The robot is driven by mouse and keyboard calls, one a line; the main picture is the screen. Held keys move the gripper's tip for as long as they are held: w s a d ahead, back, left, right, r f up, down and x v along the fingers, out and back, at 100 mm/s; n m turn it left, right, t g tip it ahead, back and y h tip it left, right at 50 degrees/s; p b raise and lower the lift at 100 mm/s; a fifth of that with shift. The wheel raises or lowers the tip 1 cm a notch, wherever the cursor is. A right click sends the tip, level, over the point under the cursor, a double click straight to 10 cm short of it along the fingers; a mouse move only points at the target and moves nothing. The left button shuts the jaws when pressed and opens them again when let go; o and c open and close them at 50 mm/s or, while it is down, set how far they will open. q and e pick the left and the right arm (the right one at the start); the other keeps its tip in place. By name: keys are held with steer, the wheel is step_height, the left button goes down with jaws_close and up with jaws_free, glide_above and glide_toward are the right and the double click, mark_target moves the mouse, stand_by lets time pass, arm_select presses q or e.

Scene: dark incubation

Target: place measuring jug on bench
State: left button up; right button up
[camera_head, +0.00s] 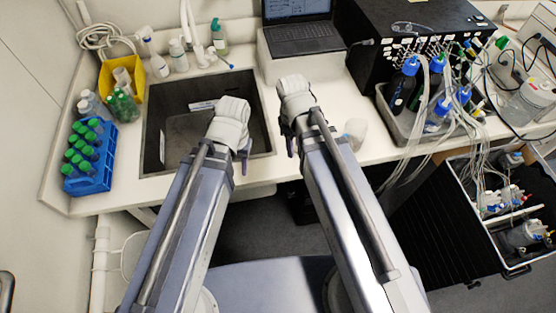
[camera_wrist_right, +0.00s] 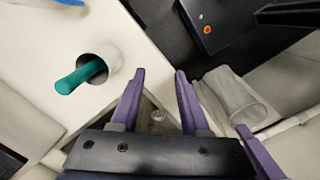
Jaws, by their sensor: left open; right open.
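A pale translucent vessel, apparently the measuring jug (camera_head: 355,130), is at the bench's front edge, just right of my right forearm in the head view. The forearm hides part of it. My right gripper (camera_head: 288,143) is over the front edge of the bench (camera_head: 330,105), left of the vessel and apart from it. In the right wrist view its purple fingers (camera_wrist_right: 155,88) are spread with nothing between them. My left gripper (camera_head: 245,160) is at the sink's right edge, open; most of it is hidden behind its wrist, and nothing shows held.
The sink (camera_head: 160,110) is at left, with a blue rack (camera_head: 95,175) of green-capped bottles beyond it. A laptop (camera_head: 303,38) stands behind. A black unit (camera_head: 375,70) and tubed bottles are at right. A teal object (camera_wrist_right: 80,75) sits in a round pale opening.

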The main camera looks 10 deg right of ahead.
steer(key=s+a+m, duration=0.5)
steer(key=m, duration=0.1)
steer(key=shift+s+a, duration=0.15)
steer(key=shift+a, duration=0.25)
